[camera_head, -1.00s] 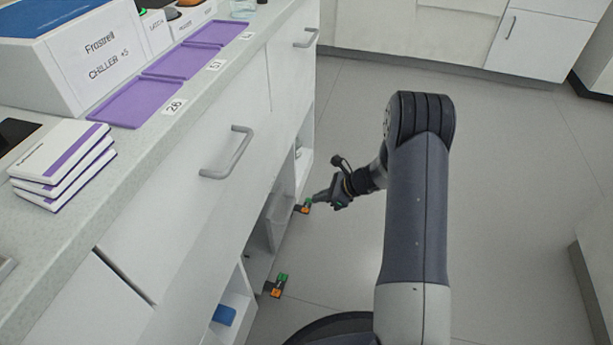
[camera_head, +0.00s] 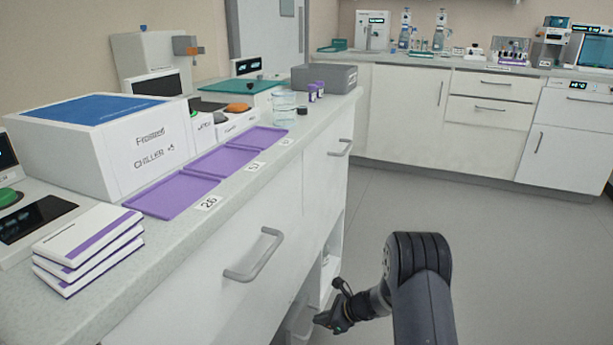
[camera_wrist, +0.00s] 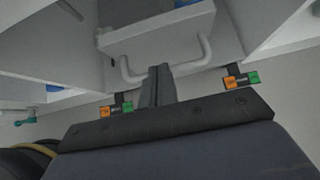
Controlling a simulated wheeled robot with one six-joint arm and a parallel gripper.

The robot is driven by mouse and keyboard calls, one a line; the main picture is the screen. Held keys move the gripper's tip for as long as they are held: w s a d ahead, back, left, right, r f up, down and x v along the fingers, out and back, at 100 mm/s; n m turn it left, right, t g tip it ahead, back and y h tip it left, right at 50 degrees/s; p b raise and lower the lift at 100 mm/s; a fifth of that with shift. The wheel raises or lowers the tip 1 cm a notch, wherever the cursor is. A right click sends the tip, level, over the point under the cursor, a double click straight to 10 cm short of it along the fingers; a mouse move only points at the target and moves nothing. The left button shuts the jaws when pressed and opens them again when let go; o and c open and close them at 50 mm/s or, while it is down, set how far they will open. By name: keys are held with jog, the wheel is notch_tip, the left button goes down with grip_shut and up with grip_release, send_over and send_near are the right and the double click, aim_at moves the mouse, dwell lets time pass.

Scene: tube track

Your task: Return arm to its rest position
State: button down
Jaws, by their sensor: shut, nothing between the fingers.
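My gripper (camera_head: 327,322) hangs low in the head view, beside the white cabinet front and below the counter top. Its fingers are shut with nothing between them; they also show in the wrist view (camera_wrist: 160,72). My forearm rises at the lower right of the head view, over the grey floor. In the wrist view, a white drawer or bin front with a curved handle (camera_wrist: 205,52) lies beyond the fingers. I cannot tell from this view whether the fingers touch it.
The white cabinet (camera_head: 215,290) with its bar handle (camera_head: 255,255) stands close left of my gripper. Orange-green tabs (camera_wrist: 240,80) (camera_wrist: 117,109) show in the wrist view. Purple trays (camera_head: 222,160), a chiller box (camera_head: 100,140) and notebooks (camera_head: 88,248) are on the counter. Open floor (camera_head: 520,265) lies right.

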aim_at(300, 317)
jog(key=shift+w+a+p, duration=0.15)
jog(key=shift+w+a, duration=0.1)
jog(key=shift+a, duration=0.35)
jog(key=shift+w+a+p, duration=0.15)
jog(key=shift+w+a, duration=0.05)
jog(key=shift+a, duration=0.35)
jog(key=shift+w+a, duration=0.25)
jog(key=shift+a, duration=0.35)
jog(key=shift+r, duration=0.1)
